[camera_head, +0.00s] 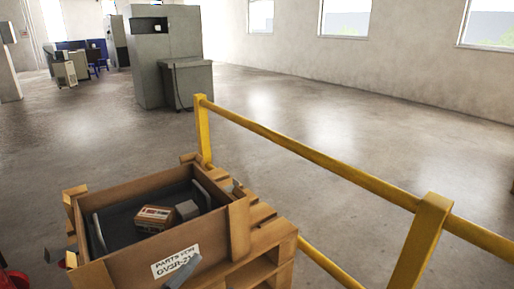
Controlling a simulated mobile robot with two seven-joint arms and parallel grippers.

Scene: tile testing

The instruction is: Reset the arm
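Neither of my grippers can be made out in the head view. A wooden crate (122,264) with a label reading "PARTS FOR" stands on a wooden pallet stack (270,243) at the lower left. The lower line of the label is partly covered by a grey piece (180,272) at the bottom edge; I cannot tell what this piece is. Inside the crate, on a dark lining (121,226), lie a small brown box (153,217) and a light grey block (187,210).
A yellow railing (310,153) runs from behind the crate to the right edge. Large grey machines (150,60) stand at the back left. A red object (14,280) is cut off at the lower left. The concrete floor (330,130) beyond the railing is clear.

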